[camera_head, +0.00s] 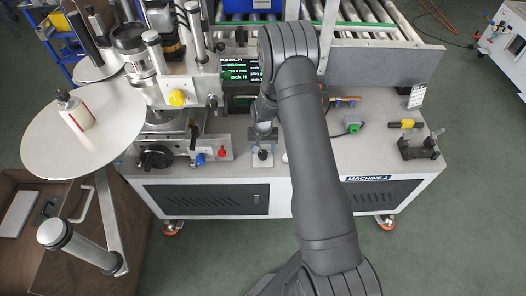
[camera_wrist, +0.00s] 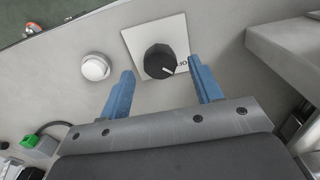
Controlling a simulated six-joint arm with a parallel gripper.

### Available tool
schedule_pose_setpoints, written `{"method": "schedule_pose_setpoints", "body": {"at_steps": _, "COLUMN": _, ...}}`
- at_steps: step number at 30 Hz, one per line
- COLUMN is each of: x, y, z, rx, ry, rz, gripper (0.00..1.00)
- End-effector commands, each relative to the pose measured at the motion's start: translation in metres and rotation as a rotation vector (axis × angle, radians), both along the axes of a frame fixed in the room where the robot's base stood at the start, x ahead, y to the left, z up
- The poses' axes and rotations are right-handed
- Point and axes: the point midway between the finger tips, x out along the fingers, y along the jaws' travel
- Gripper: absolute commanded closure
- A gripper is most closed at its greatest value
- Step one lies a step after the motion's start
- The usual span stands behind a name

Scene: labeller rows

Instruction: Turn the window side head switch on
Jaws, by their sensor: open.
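A black rotary switch (camera_wrist: 158,61) with a white pointer line sits on a square white plate (camera_wrist: 135,36). Its pointer faces the lower right in the wrist view, and lettering beside it is partly hidden by the right finger. My gripper (camera_wrist: 160,66) is open, its two blue fingers apart with the switch seen between their tips. Whether they touch it cannot be told. In the head view the switch (camera_head: 263,154) shows small near the machine's front edge, just below my gripper (camera_head: 263,137). No label reading window side is legible.
A white round button (camera_wrist: 95,66) is left of the plate in the wrist view. In the head view, a labeller unit with a yellow knob (camera_head: 177,98) stands left. A green-and-grey connector (camera_head: 353,124) and a black fixture (camera_head: 419,149) lie right, with bare tabletop between.

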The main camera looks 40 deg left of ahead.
Motion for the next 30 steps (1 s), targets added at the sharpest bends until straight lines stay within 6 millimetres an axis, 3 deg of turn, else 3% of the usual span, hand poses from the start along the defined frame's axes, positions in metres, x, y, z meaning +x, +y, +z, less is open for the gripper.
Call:
{"method": "schedule_pose_setpoints", "body": {"at_steps": 6, "x": 0.0, "y": 0.0, "z": -0.02, "rx": -0.001, "ry": 0.001, "rz": 0.0, "gripper": 0.41}}
{"method": "schedule_pose_setpoints", "body": {"at_steps": 16, "x": 0.0, "y": 0.0, "z": -0.023, "rx": 0.001, "ry": -0.001, "rz": 0.0, "gripper": 0.41}}
{"method": "schedule_pose_setpoints", "body": {"at_steps": 17, "x": 0.0, "y": 0.0, "z": -0.023, "rx": 0.001, "ry": -0.001, "rz": 0.0, "gripper": 0.43}}
{"method": "schedule_pose_setpoints", "body": {"at_steps": 24, "x": 0.0, "y": 0.0, "z": -0.023, "rx": 0.0, "ry": 0.0, "rz": 0.0, "gripper": 0.86}}
{"method": "schedule_pose_setpoints", "body": {"at_steps": 30, "x": 0.0, "y": 0.0, "z": -0.022, "rx": 0.0, "ry": 0.0, "rz": -0.011, "gripper": 0.86}}
